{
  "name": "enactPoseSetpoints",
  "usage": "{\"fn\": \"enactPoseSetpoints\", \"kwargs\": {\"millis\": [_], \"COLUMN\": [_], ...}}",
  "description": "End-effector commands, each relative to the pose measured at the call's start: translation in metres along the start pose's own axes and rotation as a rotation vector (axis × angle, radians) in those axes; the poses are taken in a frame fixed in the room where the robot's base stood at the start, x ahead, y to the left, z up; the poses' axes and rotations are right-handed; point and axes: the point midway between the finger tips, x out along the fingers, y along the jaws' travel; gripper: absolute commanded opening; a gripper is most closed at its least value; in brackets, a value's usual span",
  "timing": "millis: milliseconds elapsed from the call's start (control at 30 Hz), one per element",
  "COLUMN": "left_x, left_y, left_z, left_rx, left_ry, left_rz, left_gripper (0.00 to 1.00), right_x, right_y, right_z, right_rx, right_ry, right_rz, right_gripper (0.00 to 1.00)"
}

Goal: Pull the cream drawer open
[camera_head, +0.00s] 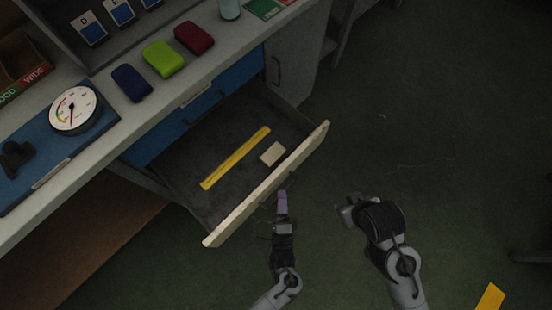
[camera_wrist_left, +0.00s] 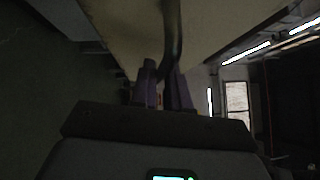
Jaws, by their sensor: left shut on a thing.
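The cream drawer (camera_head: 270,185) stands well out from the blue-fronted workbench in the head view. Inside it lie a yellow ruler-like strip (camera_head: 236,158) and a small tan block (camera_head: 272,153). My left gripper (camera_head: 282,195) is at the middle of the drawer's cream front. In the left wrist view its purple fingers (camera_wrist_left: 162,88) are on either side of a dark curved handle (camera_wrist_left: 173,40) on the cream front, shut on it. My right gripper (camera_head: 345,212) is to the right, apart from the drawer; its fingertips are too unclear to tell their opening.
The bench top holds a round dial gauge (camera_head: 74,107) and dark blue (camera_head: 131,83), green (camera_head: 163,59) and red (camera_head: 194,38) objects. A yellow piece (camera_head: 490,297) lies at the lower right. The floor right of the drawer is mostly clear.

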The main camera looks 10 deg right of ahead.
Motion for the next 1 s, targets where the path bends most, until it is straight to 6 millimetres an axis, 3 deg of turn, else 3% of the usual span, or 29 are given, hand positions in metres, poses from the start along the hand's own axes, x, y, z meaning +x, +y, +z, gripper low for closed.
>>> {"fn": "enactPoseSetpoints", "kwargs": {"millis": [600, 633, 767, 1000], "left_x": [-0.0080, -0.0080, -0.0080, -0.0081], "left_y": [-0.0017, -0.0017, -0.0015, -0.0013], "left_z": [-0.0052, -0.0051, -0.0050, -0.0048], "left_rx": [0.001, 0.001, 0.001, 0.001], "left_ry": [-0.009, -0.009, -0.009, -0.009], "left_rz": [0.001, 0.001, 0.001, 0.002], "left_gripper": [0.00, 0.17, 0.37, 0.37], "right_x": [-0.0015, -0.0015, -0.0014, -0.0014], "right_y": [-0.0015, -0.0015, -0.0017, -0.0016], "right_z": [-0.0005, -0.0005, -0.0005, -0.0005], "right_rx": [0.007, 0.007, 0.007, 0.007], "right_ry": [0.000, 0.000, 0.000, 0.000], "right_rz": [-0.005, -0.005, -0.006, -0.005], "right_gripper": [0.43, 0.43, 0.43, 0.43]}}
